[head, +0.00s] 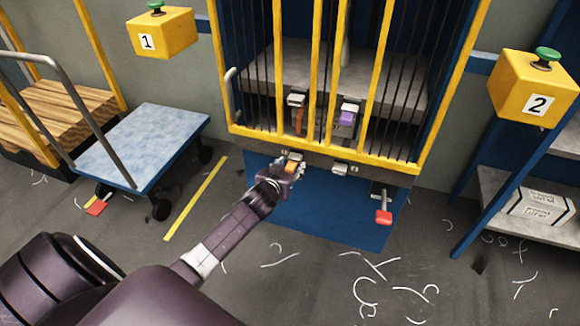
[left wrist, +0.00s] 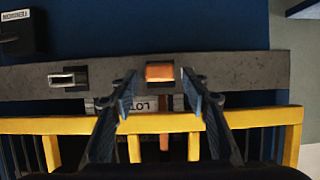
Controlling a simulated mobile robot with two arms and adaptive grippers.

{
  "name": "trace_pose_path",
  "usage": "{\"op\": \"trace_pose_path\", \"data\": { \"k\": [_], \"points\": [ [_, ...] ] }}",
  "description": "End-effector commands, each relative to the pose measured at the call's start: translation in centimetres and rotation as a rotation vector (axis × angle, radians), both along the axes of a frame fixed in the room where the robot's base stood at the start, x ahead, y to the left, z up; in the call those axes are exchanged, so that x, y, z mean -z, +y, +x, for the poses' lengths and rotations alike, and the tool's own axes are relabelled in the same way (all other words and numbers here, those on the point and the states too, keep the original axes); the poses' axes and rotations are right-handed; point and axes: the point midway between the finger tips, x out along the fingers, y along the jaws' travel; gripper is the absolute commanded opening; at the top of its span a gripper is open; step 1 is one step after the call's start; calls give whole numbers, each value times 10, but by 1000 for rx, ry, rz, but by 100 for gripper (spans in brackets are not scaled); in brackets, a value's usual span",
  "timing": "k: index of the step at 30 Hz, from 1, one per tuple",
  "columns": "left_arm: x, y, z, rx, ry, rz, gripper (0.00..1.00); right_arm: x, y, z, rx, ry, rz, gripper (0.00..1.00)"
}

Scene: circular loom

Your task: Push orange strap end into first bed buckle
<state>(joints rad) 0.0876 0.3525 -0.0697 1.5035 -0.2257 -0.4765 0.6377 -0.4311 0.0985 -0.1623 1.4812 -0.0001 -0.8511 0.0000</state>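The orange strap end (head: 293,165) is at the front edge of the grey bed, below the yellow bars. In the left wrist view the orange strap end (left wrist: 160,72) lies between my fingertips, with a gap on each side. My left gripper (head: 284,172) is open around it; its fingers (left wrist: 160,88) are apart. The orange strap (head: 299,119) also shows behind the bars. The buckle at the orange end is mostly hidden, so I cannot tell whether the end sits inside it. A second, empty buckle (head: 341,168) is further right. My right gripper is not in view.
Yellow cage bars (head: 316,80) stand just behind the bed edge. A purple strap piece (head: 347,117) is inside the cage. A red pedal (head: 384,217) sits below right. A blue cart (head: 140,140) stands left, and yellow button boxes 1 (head: 162,35) and 2 (head: 535,88) flank the cage.

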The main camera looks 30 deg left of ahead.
Motion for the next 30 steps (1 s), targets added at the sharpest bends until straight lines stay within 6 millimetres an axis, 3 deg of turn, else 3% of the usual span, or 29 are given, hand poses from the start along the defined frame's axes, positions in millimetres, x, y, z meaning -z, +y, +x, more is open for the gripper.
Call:
{"op": "trace_pose_path", "data": {
  "k": [11,30],
  "points": [
    [-3,-3,-10,1,0,0,42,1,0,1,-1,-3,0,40],
    [-41,-24,-98,0,1,-1,42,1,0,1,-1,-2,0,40]
  ]
}}
